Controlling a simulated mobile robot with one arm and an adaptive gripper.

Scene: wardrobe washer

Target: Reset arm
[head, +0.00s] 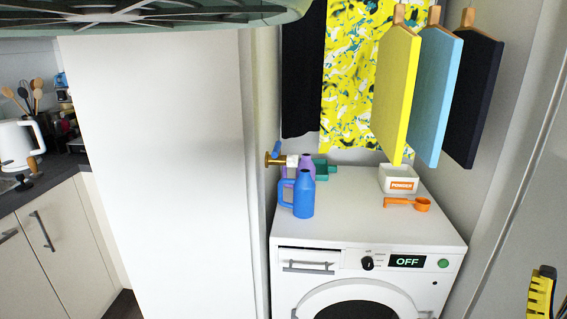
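A yellow and black ribbed piece (541,293) shows at the lower right edge of the head view. It looks like a finger of my gripper, cut off by the frame. It is to the right of the washing machine (440,225) and apart from it. The second finger is not visible, so I cannot tell the opening. I see nothing held beside the visible piece.
On the washer stand a blue jug (303,195), a purple bottle (306,162), a white powder box (398,179) and an orange scoop (410,204). The washer display (407,261) reads OFF. Clothes (397,90) hang above. A white panel (160,170) stands left.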

